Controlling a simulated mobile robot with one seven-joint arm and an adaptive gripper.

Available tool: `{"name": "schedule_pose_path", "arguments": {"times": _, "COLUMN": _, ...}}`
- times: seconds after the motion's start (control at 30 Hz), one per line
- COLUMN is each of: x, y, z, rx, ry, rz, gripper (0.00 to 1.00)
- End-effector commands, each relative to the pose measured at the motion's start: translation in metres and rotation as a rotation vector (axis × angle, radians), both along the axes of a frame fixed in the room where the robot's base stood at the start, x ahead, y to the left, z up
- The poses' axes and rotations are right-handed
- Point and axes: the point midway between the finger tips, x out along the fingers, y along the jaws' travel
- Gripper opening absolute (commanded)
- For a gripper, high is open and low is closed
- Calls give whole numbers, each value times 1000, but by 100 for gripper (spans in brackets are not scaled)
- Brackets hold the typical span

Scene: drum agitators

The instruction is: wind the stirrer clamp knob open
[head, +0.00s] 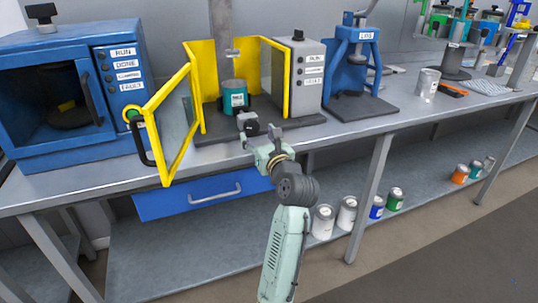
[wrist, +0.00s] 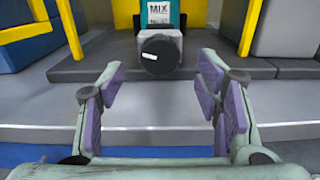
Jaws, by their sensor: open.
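The stirrer clamp knob (wrist: 160,55) is a round black knob with a white mark, on the front of a grey block (wrist: 173,34). It faces me in the wrist view, and it also shows in the head view (head: 251,128). A teal can (head: 235,98) labelled MIX stands just behind it. My gripper (wrist: 158,95) is open and empty. Its purple-padded fingers are apart, in front of and below the knob in the wrist view, not touching it. In the head view my gripper (head: 262,143) is at the bench's front edge.
Yellow-framed guard doors (head: 168,131) stand open around the stirrer, one reaching toward the front left. A dark base plate (head: 290,122) lies under it. A grey control box (head: 307,73) and a blue press (head: 355,61) stand right. A blue oven (head: 65,90) stands left.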

Motion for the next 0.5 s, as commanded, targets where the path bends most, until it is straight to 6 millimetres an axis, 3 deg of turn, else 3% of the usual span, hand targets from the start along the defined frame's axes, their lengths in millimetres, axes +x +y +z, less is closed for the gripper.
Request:
{"name": "schedule_pose_path", "arguments": {"times": 0.23, "x": -45, "y": -15, "z": -1, "rx": -3, "ry": -2, "rz": -2, "gripper": 58}}
{"name": "schedule_pose_path", "arguments": {"times": 0.5, "x": -68, "y": -23, "z": -1, "rx": -1, "ry": 0, "rz": -1, "gripper": 58}}
